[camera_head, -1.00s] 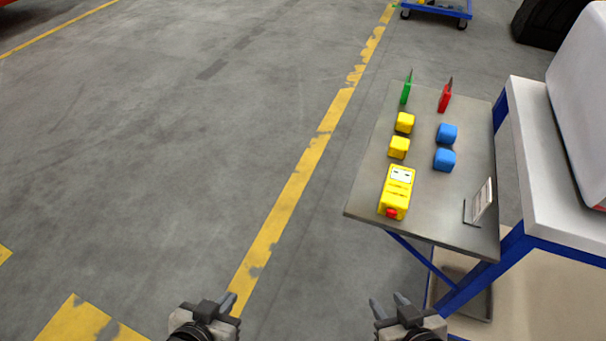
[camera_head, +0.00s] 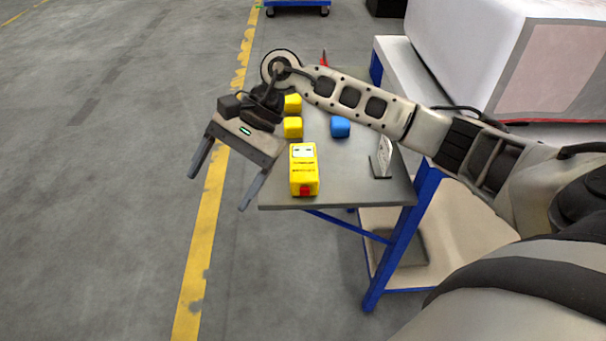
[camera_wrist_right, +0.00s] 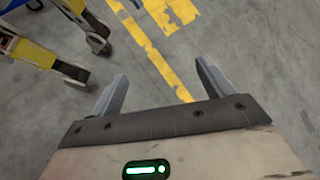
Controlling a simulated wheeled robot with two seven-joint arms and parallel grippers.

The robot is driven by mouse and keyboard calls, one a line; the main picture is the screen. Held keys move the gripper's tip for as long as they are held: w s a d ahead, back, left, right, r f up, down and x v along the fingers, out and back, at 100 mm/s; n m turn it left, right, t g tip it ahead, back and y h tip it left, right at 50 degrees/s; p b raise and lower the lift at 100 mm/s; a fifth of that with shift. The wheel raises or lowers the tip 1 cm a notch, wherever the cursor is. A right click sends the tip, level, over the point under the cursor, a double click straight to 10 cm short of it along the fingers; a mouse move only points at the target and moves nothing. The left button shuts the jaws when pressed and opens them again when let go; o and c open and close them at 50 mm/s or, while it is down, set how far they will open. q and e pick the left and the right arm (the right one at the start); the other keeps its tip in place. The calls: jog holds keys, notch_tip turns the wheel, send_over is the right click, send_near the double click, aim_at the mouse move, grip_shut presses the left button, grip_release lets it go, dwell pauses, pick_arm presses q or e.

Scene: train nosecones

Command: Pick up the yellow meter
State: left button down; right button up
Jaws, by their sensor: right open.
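The yellow meter (camera_head: 304,172) stands near the front left edge of the grey table in the head view. It has a pale display on top and a red part at its front. My right gripper (camera_head: 216,194) is open and empty, to the left of the meter and beyond the table's left edge. In the right wrist view, my right gripper (camera_wrist_right: 162,82) has its two fingers spread with only floor between them. The meter is not visible in that view. My left gripper is not in view.
Two yellow cubes (camera_head: 293,127) and a blue cube (camera_head: 340,127) sit behind the meter. A small sign (camera_head: 382,157) stands at the right of the grey table (camera_head: 345,190). A white bench with a large white box (camera_head: 455,50) adjoins it. Floor on the left is clear.

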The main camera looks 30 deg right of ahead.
jog(key=w+d+n+t+h, duration=0.1)
jog(key=w+d+n+h, duration=0.2)
jog(key=d, duration=0.4)
notch_tip(320, 180, up, 4)
jog(key=n+h, duration=0.1)
jog(key=h, duration=0.5)
send_over(303, 160)
jog(key=shift+t, duration=0.3)
jog(key=f, duration=0.9)
jog(key=shift+s, duration=0.2)
jog(key=shift+w+f+p, duration=0.15)
jog(key=shift+f+p, duration=0.5)
jog(key=shift+f, duration=2.35)
jog(key=c, duration=1.2)
jog(key=shift+r, duration=0.1)
jog(key=shift+c, duration=0.6)
jog(key=shift+r, duration=0.1)
